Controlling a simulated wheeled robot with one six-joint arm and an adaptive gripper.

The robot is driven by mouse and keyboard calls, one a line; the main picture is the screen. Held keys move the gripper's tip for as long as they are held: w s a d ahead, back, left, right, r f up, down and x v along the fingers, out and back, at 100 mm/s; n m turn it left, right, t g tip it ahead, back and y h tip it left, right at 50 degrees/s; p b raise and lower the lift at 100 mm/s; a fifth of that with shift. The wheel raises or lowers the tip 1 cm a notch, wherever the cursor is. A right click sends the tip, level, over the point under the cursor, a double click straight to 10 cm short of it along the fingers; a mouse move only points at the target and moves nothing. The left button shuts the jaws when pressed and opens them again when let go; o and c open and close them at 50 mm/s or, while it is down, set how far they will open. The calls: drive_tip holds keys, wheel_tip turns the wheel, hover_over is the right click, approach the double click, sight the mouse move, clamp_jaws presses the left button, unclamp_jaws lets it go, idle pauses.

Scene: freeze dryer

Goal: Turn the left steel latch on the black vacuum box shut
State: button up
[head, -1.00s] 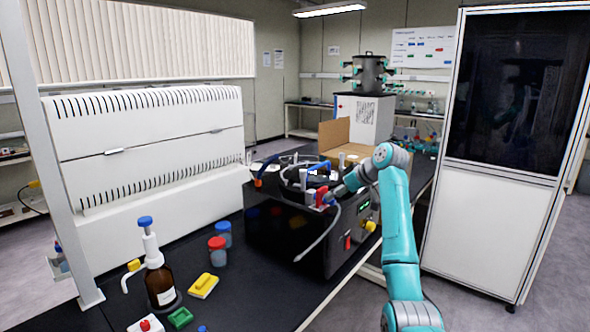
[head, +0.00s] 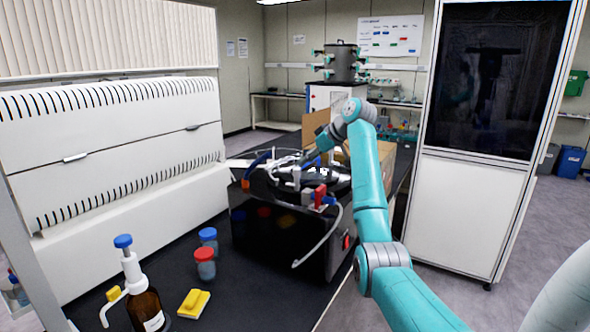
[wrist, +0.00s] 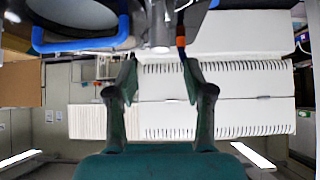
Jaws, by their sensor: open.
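The black vacuum box (head: 285,240) stands on the dark bench, with a round lid and tubing on top. My gripper (head: 308,162) is over the box's top in the head view, small and partly merged with the parts there. In the wrist view my gripper (wrist: 160,80) has its two fingers well apart with nothing between them. A grey metal post (wrist: 160,22) stands at the top centre of that view, just beyond the fingertips. I cannot tell if it is the left latch. A blue handle (wrist: 80,46) is beside it. The latch's position cannot be made out.
A blue tube with an orange end (head: 247,180) and a red-and-blue valve (head: 319,196) with a hanging white hose (head: 325,238) crowd the box's top. Red- and blue-capped jars (head: 205,262) and a brown bottle (head: 145,305) stand left. A cardboard box (head: 373,165) is behind.

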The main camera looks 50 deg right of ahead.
sight(297, 168)
drive_tip(key=x, duration=0.6)
drive_tip(key=shift+w+f, duration=0.25)
clamp_jaws()
